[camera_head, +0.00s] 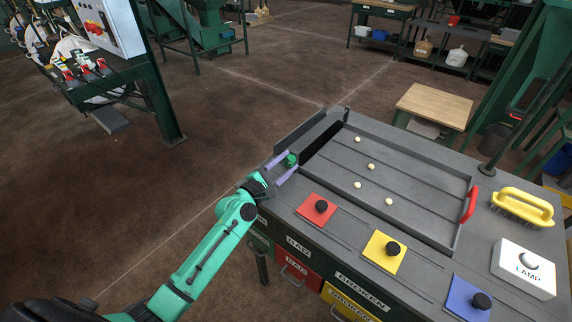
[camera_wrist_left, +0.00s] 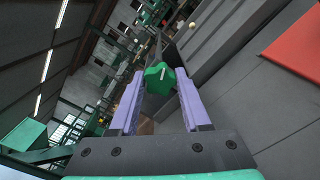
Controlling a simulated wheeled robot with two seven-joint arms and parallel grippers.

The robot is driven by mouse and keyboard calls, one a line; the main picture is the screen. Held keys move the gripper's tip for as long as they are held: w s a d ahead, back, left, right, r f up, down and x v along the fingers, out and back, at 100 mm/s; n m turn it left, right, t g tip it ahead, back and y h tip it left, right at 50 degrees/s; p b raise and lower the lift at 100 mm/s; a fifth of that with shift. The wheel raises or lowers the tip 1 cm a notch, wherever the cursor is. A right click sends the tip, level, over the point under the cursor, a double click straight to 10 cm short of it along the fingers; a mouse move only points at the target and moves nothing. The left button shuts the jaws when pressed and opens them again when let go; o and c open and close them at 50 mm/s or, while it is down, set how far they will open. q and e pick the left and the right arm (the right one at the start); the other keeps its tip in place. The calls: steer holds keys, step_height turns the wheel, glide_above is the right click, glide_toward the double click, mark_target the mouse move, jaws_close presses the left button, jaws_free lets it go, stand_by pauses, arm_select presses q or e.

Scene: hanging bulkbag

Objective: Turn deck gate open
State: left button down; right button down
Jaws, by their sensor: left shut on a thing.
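A green star-shaped knob (camera_head: 291,160) sits at the left end of the grey deck (camera_head: 400,160), beside a dark slot (camera_head: 324,138). The gate itself is hard to make out near the slot. My left gripper (camera_head: 284,166) reaches in from the left, with its purple fingers on both sides of the knob, shut on it. In the left wrist view the knob (camera_wrist_left: 159,78) is between the fingertips (camera_wrist_left: 160,86). My right gripper is not in view.
Several pale balls (camera_head: 371,167) lie on the deck. A red handle (camera_head: 469,204) is at its right end. Red (camera_head: 309,210), yellow (camera_head: 377,263) and blue (camera_head: 463,300) plates with black knobs line the front. A yellow-handled brush (camera_head: 523,205) and LAMP box (camera_head: 525,268) stand right.

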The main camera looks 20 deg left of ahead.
arm_select(q)
steer(key=shift+m, duration=1)
steer(key=shift+c, duration=1.8)
jaws_free()
steer(key=shift+s, duration=0.15)
